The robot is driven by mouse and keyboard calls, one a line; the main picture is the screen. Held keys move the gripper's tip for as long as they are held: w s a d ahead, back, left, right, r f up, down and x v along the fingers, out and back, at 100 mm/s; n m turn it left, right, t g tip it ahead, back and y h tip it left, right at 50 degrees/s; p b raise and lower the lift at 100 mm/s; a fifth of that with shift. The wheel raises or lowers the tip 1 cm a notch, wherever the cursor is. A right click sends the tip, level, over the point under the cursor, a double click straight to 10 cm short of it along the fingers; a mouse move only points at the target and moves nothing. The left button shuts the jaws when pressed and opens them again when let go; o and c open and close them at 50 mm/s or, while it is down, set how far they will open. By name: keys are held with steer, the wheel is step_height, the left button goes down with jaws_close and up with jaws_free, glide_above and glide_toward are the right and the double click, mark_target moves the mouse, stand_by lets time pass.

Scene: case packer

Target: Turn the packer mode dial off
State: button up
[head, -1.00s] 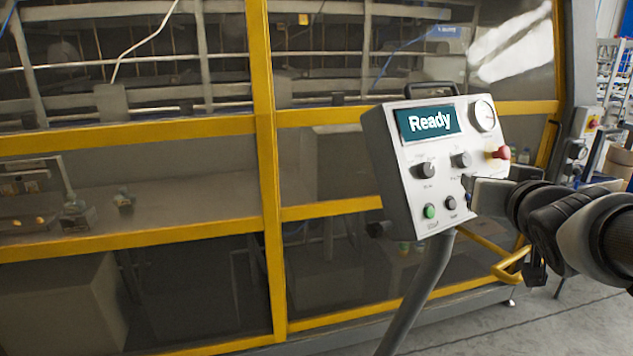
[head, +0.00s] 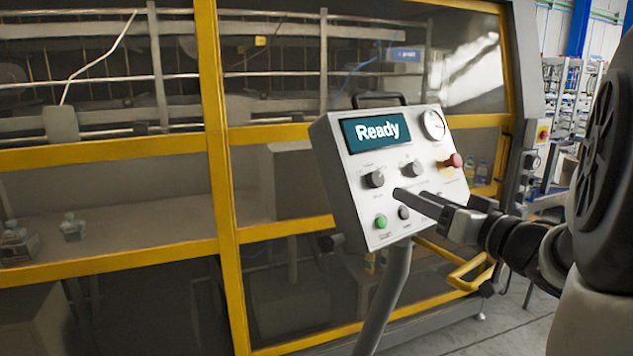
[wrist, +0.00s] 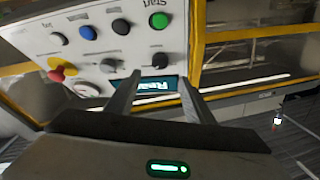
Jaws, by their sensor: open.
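The grey control panel (head: 349,196) carries a teal screen reading "Ready" (head: 377,131) and two black dials, a left dial (head: 375,179) and a right dial (head: 412,169). Their labels are too small to read, so I cannot tell which is the mode dial. The wrist view shows the panel upside down, with the left dial (wrist: 160,61) and the right dial (wrist: 108,65). My gripper (head: 399,195) is open and empty in front of the panel, its tips below the dials in the head view. In the wrist view, my gripper's fingertips (wrist: 159,76) straddle the left dial's line, apparently apart from it.
A red emergency stop (head: 453,161) and a round gauge (head: 433,125) sit on the panel's right. A green button (head: 381,221) and a black button (head: 403,212) are below the dials. The yellow-framed packer (head: 222,180) stands behind. Floor shows at right.

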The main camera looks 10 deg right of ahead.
mark_target(379, 180)
steer(key=x, duration=1)
steer(key=c, duration=1)
